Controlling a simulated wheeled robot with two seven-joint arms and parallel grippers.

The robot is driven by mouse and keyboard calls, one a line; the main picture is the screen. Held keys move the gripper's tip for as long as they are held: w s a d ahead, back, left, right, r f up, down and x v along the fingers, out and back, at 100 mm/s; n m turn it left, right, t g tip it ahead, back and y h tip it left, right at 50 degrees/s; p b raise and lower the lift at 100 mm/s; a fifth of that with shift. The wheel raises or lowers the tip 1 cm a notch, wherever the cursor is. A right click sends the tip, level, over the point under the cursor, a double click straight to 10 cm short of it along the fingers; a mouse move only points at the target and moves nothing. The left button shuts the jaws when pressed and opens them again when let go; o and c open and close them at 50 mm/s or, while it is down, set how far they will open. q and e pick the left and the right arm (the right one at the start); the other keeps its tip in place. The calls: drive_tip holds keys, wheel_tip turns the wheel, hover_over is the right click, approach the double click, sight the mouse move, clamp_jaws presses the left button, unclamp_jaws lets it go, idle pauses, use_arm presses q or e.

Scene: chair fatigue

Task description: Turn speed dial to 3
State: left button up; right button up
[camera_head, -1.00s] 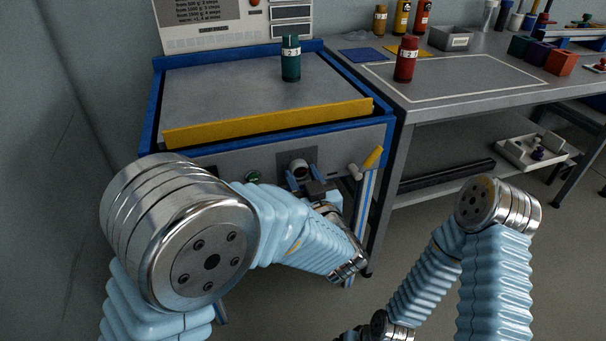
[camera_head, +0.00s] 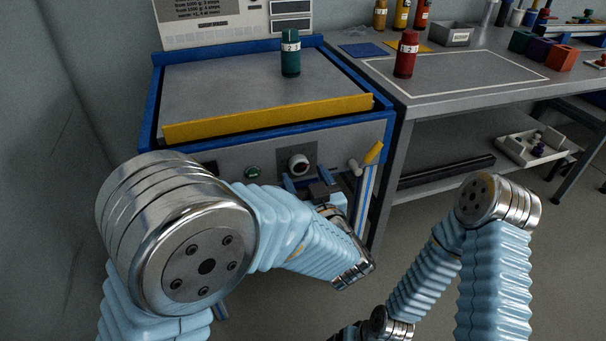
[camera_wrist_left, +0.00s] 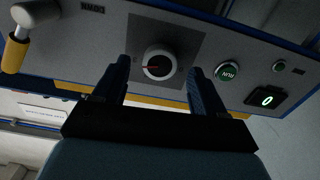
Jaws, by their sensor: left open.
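The speed dial (camera_head: 299,163) is a round knob with a white rim and a dark face, on a dark plate on the machine's front panel. In the left wrist view the dial (camera_wrist_left: 159,66) shows a red pointer line toward the picture's left; its numbers are too small to read. My left gripper (camera_head: 308,182) is open and empty, just in front of and below the dial, apart from it. In the left wrist view its two fingers (camera_wrist_left: 158,83) stand on either side of the dial. My right arm shows at right, but its gripper is out of view.
A green RUN button (camera_wrist_left: 228,72) and a display reading 0 (camera_wrist_left: 267,99) sit beside the dial. A yellow-handled lever (camera_head: 372,154) is to its right. A teal bottle (camera_head: 290,58) stands on the machine top, a red bottle (camera_head: 406,56) on the neighbouring bench.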

use_arm(q)
drive_tip(key=v, duration=1.1)
drive_tip(key=shift+s+b, duration=0.35)
drive_tip(key=shift+b, duration=0.05)
drive_tip(key=shift+d, duration=0.1)
drive_tip(key=w+a+f+m+g+h, duration=0.1)
drive_tip(key=w+a+f+g+h, duration=0.2)
drive_tip(key=f, duration=0.6)
drive_tip(key=w+a+f+m+g+h, duration=0.1)
drive_tip(key=w+a+f+m, duration=0.15)
drive_tip(key=w+f, duration=0.45)
drive_tip(key=s+a+f+g+h, duration=0.1)
drive_tip(key=s+a+f+g, duration=0.15)
drive_tip(key=f, duration=0.45)
drive_tip(key=s+a+f+g+h, duration=0.1)
drive_tip(key=s+a+f+g, duration=0.15)
drive_tip(key=f, duration=0.45)
drive_tip(key=s+a+f+g+h, duration=0.2)
drive_tip(key=s+f+g, duration=0.1)
drive_tip(key=s+f, duration=0.2)
drive_tip(key=s+a+f+n+g+h, duration=0.1)
drive_tip(key=s+a+f+g, duration=0.2)
drive_tip(key=s, duration=0.6)
wheel_tip(320, 180, down, 2)
drive_tip(key=shift+s+f+g+h, duration=0.1)
drive_tip(key=shift+s+g+h, duration=0.25)
drive_tip(key=shift+g, duration=0.45)
